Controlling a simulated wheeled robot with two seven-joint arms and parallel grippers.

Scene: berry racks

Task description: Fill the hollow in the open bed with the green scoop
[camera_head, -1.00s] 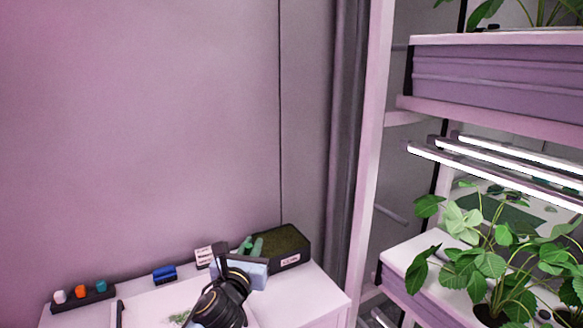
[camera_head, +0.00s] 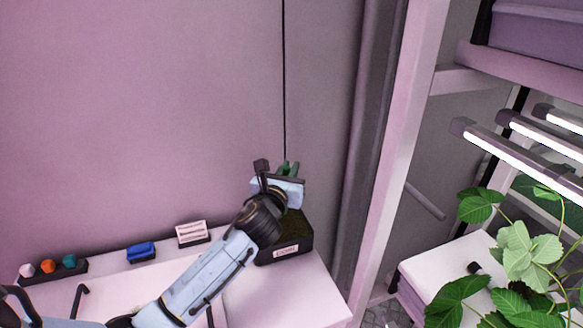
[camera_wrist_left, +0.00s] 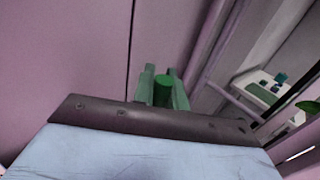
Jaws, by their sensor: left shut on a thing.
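My left gripper (camera_head: 288,170) is raised over the dark box (camera_head: 292,246) on the white bench. It also shows in the left wrist view (camera_wrist_left: 163,84), where its two green fingers are shut on a green round piece (camera_wrist_left: 163,92), seemingly the handle of the green scoop. The rest of the scoop is hidden behind the gripper. The box has a small label on its front; my arm covers part of it. In the earlier frame dark, soil-like fill shows in it. I cannot make out an open bed or a hollow. My right gripper is not in view.
A rack with a post (camera_head: 392,170), lamps (camera_head: 520,150) and leafy plants (camera_head: 520,255) stands at the right. On the bench are a blue block (camera_head: 141,252), a white card (camera_head: 191,233) and a dark holder (camera_head: 55,273) with coloured knobs.

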